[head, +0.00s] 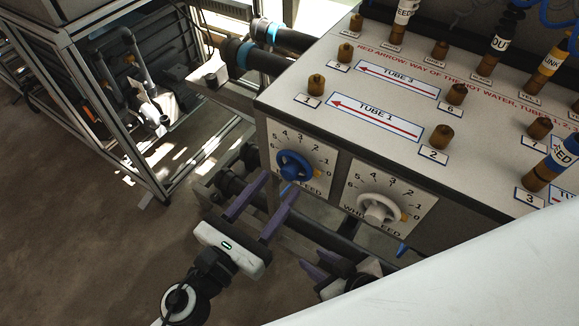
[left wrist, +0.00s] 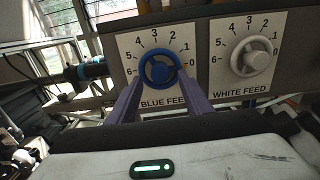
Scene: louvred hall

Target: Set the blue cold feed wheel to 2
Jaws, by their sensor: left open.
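The blue feed wheel (head: 294,166) sits on a white dial plate marked 0 to 6, on the front of the grey bench. It also shows in the left wrist view (left wrist: 159,70). A small yellow mark lies at its right, by the 0; whether it belongs to the wheel I cannot tell. My left gripper (head: 280,184) is open, its purple fingers pointing at the wheel. In the left wrist view the fingertips (left wrist: 159,82) lie left and right of the wheel's lower part; contact is unclear. My right gripper (head: 318,267) is low, partly hidden by a white surface.
The white feed wheel (head: 377,210) is on its own dial to the right of the blue one. Several brass fittings and labelled hoses stand on the bench top (head: 290,97). Dark pipes run below the dials. A metal frame (head: 160,180) stands at left, with open floor before it.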

